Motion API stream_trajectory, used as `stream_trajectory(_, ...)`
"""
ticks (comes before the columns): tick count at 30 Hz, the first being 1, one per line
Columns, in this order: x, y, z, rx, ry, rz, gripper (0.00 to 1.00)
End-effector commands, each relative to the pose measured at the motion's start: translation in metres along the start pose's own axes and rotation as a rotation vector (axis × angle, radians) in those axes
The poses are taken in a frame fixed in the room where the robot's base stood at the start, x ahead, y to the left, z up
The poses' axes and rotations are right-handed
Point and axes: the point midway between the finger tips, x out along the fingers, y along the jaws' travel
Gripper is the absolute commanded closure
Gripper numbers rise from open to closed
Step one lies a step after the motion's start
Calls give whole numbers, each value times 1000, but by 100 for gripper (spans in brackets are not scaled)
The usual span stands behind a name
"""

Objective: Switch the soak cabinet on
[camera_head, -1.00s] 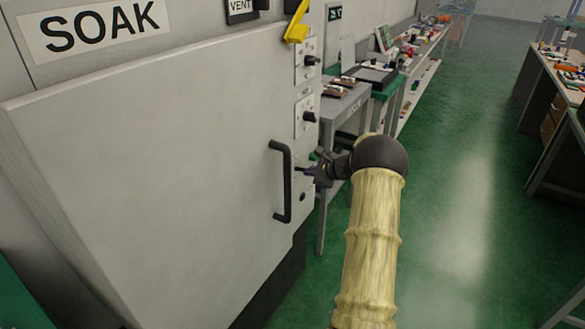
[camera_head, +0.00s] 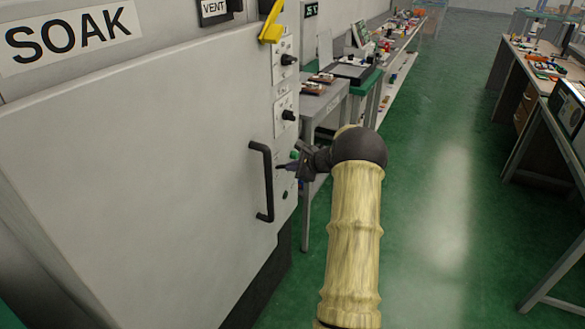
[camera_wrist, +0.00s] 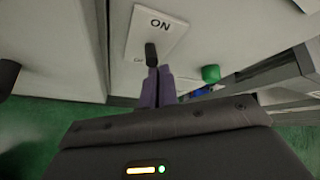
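The soak cabinet (camera_head: 150,160) fills the left of the head view, with a SOAK label and a black door handle (camera_head: 265,182). In the wrist view, a white switch plate (camera_wrist: 172,38) reads ON at one end, with a small, blurred mark at the other. A black lever (camera_wrist: 151,53) stands out of it, nearer the small mark. My gripper (camera_wrist: 157,70) has its purple fingers together right at the lever's lower end; whether they touch it I cannot tell.
A green button (camera_wrist: 211,74) sits right of my fingers. Higher on the cabinet's side strip are two black knobs, an upper one (camera_head: 288,60) and a lower one (camera_head: 289,115), and a yellow lever (camera_head: 271,22). A grey table (camera_head: 326,100) stands behind. The green floor (camera_head: 430,220) at right is clear.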

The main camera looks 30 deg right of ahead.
Motion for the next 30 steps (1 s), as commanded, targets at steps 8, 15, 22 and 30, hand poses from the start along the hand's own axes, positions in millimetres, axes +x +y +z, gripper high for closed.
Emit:
stream_trajectory(8,8,2,-10,-3,-8,4,100)
stream_trajectory(15,4,-2,-42,2,2,-3,100)
stream_trajectory(22,-29,-4,-31,-3,-2,2,100)
stream_trajectory(30,-71,-5,-21,-7,-6,9,100)
